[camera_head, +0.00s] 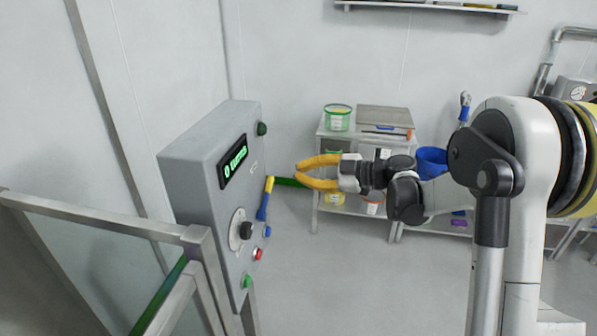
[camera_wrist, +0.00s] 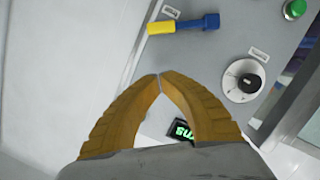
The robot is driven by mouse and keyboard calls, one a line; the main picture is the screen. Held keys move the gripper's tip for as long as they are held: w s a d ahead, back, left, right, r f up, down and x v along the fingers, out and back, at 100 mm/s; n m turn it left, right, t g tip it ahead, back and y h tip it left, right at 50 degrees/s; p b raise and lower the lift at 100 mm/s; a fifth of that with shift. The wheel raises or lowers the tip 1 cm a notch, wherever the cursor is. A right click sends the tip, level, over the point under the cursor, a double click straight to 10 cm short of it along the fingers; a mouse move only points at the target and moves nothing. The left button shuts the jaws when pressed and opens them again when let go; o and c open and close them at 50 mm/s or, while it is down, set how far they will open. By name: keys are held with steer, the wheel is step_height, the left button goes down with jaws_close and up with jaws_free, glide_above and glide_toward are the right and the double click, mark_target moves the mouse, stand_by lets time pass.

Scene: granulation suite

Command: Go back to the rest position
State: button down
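My gripper (camera_head: 298,173) has two yellow-orange fingers and is held in the air to the right of the grey control panel. Its fingertips meet with nothing seen between them, which also shows in the wrist view (camera_wrist: 159,75). My arm reaches in from the right. The control panel (camera_head: 205,155) has a lit green display (camera_head: 232,166), a dark rotary knob (camera_head: 245,230) on a pale dial and a lever with a yellow and blue handle (camera_head: 265,200). In the wrist view the lever (camera_wrist: 183,24) and the knob (camera_wrist: 248,84) lie beyond the fingers, apart from them.
The panel also carries a red button (camera_head: 257,254) and a green button (camera_head: 247,281). A metal-framed glass barrier (camera_head: 100,215) stands at the left front. A steel cart (camera_head: 357,136) with a green-rimmed tub (camera_head: 338,117) stands behind my gripper. Open floor (camera_head: 345,285) lies right of the panel.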

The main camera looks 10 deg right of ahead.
step_height(320, 180, up, 14)
steer(key=w+d+m+t+h, duration=0.2)
steer(key=m+t, duration=0.2)
steer(key=t, duration=0.3)
steer(key=s+d+r+m+t+h+b, duration=0.1)
steer(key=s+d+r+m+t+h, duration=0.2)
steer(key=d+r+m+t+h, duration=0.3)
steer(key=s+d+f+m+g+h, duration=0.2)
steer(key=s+d+m+h, duration=0.4)
steer(key=m+h, duration=0.15)
steer(key=s+a+f+g, duration=0.2)
steer(key=s+f+g, duration=0.1)
steer(key=s+f, duration=0.4)
steer(key=s+a+f+m+g+y, duration=0.1)
steer(key=s+f+g, duration=0.3)
steer(key=s+f, duration=0.4)
steer(key=s+a+f+m+g+b, duration=0.1)
steer(key=s+a+f+g, duration=0.2)
steer(key=s+f, duration=0.5)
steer(key=s+g, duration=0.1)
steer(key=s, duration=0.1)
steer(key=shift+s+f, duration=0.2)
steer(key=shift+s, duration=0.1)
